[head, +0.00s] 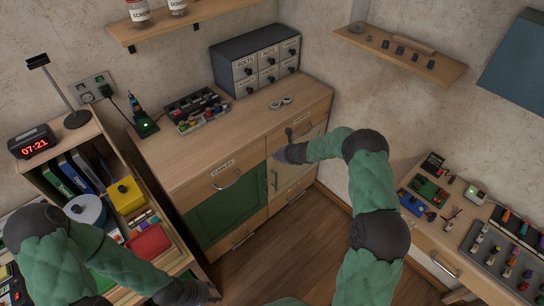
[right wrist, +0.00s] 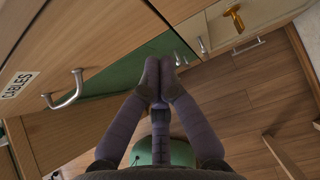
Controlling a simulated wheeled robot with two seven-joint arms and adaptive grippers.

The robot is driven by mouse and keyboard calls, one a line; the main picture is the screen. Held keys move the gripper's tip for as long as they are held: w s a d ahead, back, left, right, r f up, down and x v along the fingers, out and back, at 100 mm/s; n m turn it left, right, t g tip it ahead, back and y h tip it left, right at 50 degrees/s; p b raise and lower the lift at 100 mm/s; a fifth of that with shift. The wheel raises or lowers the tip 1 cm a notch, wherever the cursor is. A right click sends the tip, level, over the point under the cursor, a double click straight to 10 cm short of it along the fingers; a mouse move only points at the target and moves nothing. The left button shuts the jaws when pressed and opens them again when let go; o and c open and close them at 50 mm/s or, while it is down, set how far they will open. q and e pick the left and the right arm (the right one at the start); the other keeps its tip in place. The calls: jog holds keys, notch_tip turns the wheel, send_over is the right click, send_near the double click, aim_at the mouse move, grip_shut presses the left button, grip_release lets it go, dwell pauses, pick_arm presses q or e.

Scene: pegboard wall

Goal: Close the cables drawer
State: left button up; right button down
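The cables drawer (head: 205,185) is the wooden top-left drawer of the cabinet in the head view, with a small label and a curved metal handle (head: 227,181). Its front looks about flush with the cabinet; I see no clear gap. In the right wrist view, the drawer front (right wrist: 35,65) with its CABLES label is at the left. My right gripper (head: 281,155) is to the right of the drawer handle, apart from it. Its fingertips (right wrist: 160,62) look together and empty, over the green door. My left gripper (head: 195,293) is low in the head view; its fingers are unclear.
The green door (head: 225,215) is under the drawer. A grey drawer box (head: 256,62), a parts tray (head: 196,110) and two rings stand on the cabinet top. A workbench (head: 430,228) with tools is at the right. Wooden floor (head: 290,240) is open in front.

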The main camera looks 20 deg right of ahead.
jog(key=p+v, duration=0.1)
jog(key=v, duration=0.6)
jog(key=s+a+f+n+g, duration=0.3)
jog(key=s+a+f+n, duration=0.35)
jog(key=s, duration=0.35)
jog(key=s+a+f+n+g, duration=0.3)
jog(key=s+a+f+n, duration=0.3)
jog(key=s, duration=0.3)
jog(key=s+a+n+g, duration=0.1)
jog(key=s+a+n, duration=0.3)
jog(key=s+n, duration=0.4)
jog(key=s+a+f+n+g+y, duration=0.1)
jog(key=s+a+n, duration=0.4)
jog(key=s+n, duration=0.4)
jog(key=shift+a, duration=0.3)
jog(key=shift+f, duration=0.1)
